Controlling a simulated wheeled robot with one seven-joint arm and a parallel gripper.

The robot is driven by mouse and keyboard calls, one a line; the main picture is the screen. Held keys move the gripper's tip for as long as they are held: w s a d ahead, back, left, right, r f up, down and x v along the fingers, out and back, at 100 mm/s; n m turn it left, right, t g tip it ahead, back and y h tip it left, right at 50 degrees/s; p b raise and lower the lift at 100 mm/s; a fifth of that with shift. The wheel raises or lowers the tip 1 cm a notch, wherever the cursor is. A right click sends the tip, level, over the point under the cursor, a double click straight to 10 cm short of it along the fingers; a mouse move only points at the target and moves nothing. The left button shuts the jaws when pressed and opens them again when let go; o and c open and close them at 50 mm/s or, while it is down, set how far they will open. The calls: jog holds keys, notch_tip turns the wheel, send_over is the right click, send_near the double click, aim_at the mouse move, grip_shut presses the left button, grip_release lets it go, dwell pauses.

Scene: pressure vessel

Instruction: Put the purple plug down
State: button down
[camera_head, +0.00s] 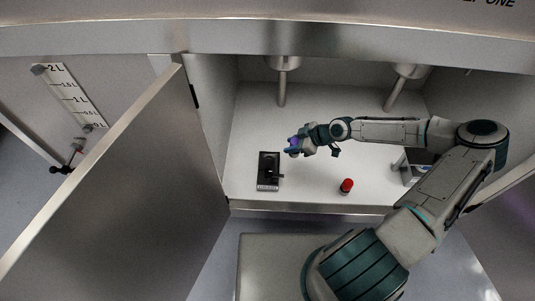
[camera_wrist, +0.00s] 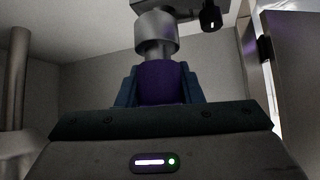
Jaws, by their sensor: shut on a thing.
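My gripper (camera_head: 291,150) is inside the open cabinet, above its white floor. It is shut on the purple plug (camera_head: 294,142). In the wrist view the purple plug (camera_wrist: 162,83) sits between the two dark blue fingers (camera_wrist: 162,88). A grey metal cylinder stands above the purple part in that view. How far the plug is above the floor is hard to tell.
A black device (camera_head: 268,171) stands on the cabinet floor just below and left of my gripper. A red-topped plug (camera_head: 346,186) stands to the right. Two metal pipes (camera_head: 282,88) hang at the back. The open door (camera_head: 130,190) is at left. Bare white floor (camera_head: 310,180) lies between device and red plug.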

jog(key=b+x, duration=0.1)
jog(key=x, duration=0.3)
jog(key=b+x, duration=0.2)
jog(key=x, duration=0.3)
jog(key=b+x, duration=0.1)
jog(key=x, duration=0.3)
jog(key=shift+s+a+f+b, duration=0.3)
jog(key=shift+s+f, duration=0.05)
jog(key=c, duration=1)
grip_release()
jog(key=shift+r, duration=0.1)
jog(key=p+v, duration=0.4)
jog(key=v, duration=0.8)
